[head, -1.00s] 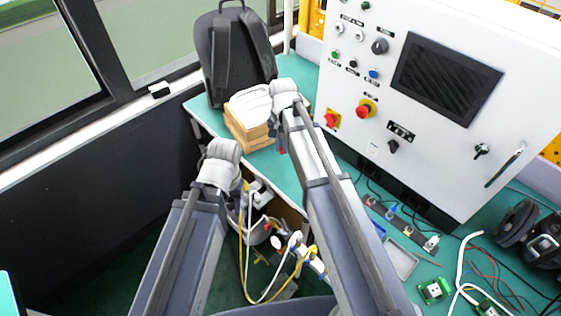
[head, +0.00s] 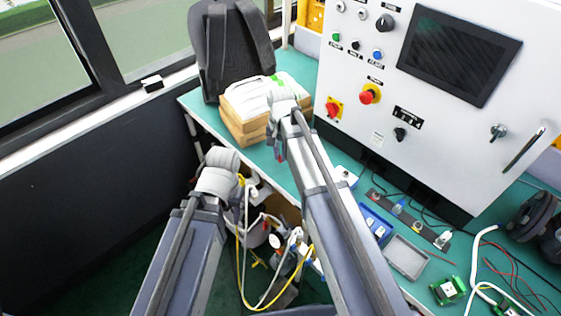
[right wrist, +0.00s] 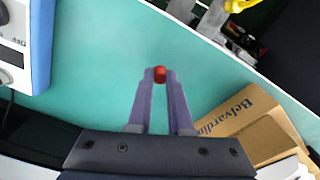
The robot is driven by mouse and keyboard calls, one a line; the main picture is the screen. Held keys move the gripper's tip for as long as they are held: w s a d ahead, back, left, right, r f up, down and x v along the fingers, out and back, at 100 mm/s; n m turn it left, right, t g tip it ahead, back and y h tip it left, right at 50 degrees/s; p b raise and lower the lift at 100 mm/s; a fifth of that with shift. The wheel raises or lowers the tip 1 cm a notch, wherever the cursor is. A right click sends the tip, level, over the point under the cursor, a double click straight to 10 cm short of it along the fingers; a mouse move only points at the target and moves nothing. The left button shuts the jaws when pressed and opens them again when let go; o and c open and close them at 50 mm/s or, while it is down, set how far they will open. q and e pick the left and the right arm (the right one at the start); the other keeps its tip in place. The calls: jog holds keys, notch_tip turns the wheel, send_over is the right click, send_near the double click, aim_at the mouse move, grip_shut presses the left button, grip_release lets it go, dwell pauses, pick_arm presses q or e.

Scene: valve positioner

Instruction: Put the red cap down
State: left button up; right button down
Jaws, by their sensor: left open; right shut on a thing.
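The red cap (right wrist: 160,74) is small and round and sits between the fingertips of my right gripper (right wrist: 160,77) in the right wrist view. That gripper is shut on it, over the green tabletop (right wrist: 200,98) near the table's edge. In the head view my right gripper (head: 279,152) is small beside the table's front edge, and the cap cannot be made out clearly. My left gripper (head: 241,184) is open in front of the table, close to the valve assembly with hoses (head: 258,232). Its fingers are mostly hidden by its own wrist.
Cardboard boxes (head: 243,124) with a white bundle on top and a black backpack (head: 222,55) stand at the table's far end. A white control cabinet (head: 370,140) stands along the back. A grey tray (head: 405,258) and a blue tray (head: 374,224) lie right of my right arm.

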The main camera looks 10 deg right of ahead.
aim_at(280, 156)
pick_arm(q)
jog(key=shift+f+b, duration=0.6)
jog(key=shift+f, duration=0.5)
pick_arm(e)
jog(key=shift+f, duration=1.05)
pick_arm(q)
jog(key=shift+f, duration=0.1)
pick_arm(e)
jog(key=shift+f, duration=0.1)
jog(key=shift+f, duration=0.15)
jog(key=c, duration=0.8)
grip_release()
jog(key=shift+c, duration=0.2)
notch_tip(280, 156, up, 13)
jog(key=p, duration=1.2)
pick_arm(q)
notch_tip(280, 156, up, 12)
pick_arm(e)
jog(key=s+a+n, duration=0.3)
jog(key=s+n, duration=0.2)
jog(key=s, duration=0.5)
jog(key=s+a+n+h, duration=0.1)
jog(key=s+a+n, duration=0.2)
jog(key=s, duration=0.6)
jog(key=n, duration=0.2)
jog(key=shift+s+a+f+n, duration=0.15)
jog(key=shift+s+a+n, duration=0.15)
jog(key=shift+s+a, duration=0.05)
